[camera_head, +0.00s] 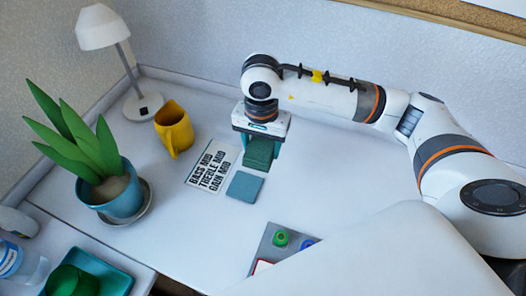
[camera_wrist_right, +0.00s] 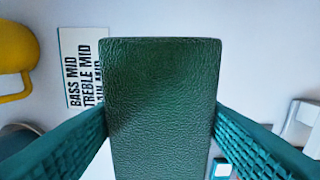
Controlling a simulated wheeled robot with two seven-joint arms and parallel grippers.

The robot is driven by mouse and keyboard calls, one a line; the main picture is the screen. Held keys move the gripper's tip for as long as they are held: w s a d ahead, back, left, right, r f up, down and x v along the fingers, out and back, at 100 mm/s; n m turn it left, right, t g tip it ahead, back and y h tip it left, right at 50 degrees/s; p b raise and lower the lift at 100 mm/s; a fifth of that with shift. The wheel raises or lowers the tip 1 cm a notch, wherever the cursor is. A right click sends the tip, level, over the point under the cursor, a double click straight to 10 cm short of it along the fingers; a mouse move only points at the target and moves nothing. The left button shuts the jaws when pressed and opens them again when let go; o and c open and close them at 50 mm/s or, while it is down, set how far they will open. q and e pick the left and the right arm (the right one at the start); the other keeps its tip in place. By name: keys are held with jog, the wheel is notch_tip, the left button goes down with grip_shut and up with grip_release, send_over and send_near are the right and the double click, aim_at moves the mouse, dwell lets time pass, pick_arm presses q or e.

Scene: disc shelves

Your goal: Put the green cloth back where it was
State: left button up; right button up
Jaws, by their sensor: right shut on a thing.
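The green cloth (camera_head: 258,153) is a dark green, rectangular piece held in my right gripper (camera_head: 259,142). In the right wrist view the cloth (camera_wrist_right: 162,105) fills the middle, between the two teal fingers, with a leathery surface. The right gripper points down over the desk, just behind a flat blue-grey square (camera_head: 245,186). I cannot tell how high the cloth is above the desk. My left gripper is not in view.
A printed card (camera_head: 213,166) lies left of the blue-grey square. A yellow mug (camera_head: 174,128), a white lamp (camera_head: 143,104) and a potted plant (camera_head: 122,203) stand further left. A grey panel with buttons (camera_head: 268,245) is at the front. The desk right of the gripper is clear.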

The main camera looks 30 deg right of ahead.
jog(key=w+m, duration=0.1)
jog(key=m, duration=0.2)
jog(key=w+d+m, duration=0.1)
jog(key=m, duration=0.2)
jog(key=w+f+m, duration=0.1)
jog(key=w+m, duration=0.1)
jog(key=m, duration=0.1)
jog(key=shift+d+p, duration=0.3)
jog(key=shift+p, duration=0.1)
jog(key=w+d+f+m, duration=0.1)
jog(key=f+m, duration=0.2)
jog(key=m, duration=0.1)
jog(key=w+d+f+m+p, duration=0.1)
jog(key=f+m, duration=0.2)
jog(key=m, duration=0.2)
jog(key=w+d+f+m, duration=0.1)
jog(key=f+m, duration=0.2)
jog(key=m, duration=0.2)
jog(key=shift+w+d+f+p, duration=0.15)
jog(key=shift+w+d+p, duration=0.15)
jog(key=shift+w, duration=0.1)
notch_tip(320, 180, down, 4)
jog(key=shift+f, duration=0.2)
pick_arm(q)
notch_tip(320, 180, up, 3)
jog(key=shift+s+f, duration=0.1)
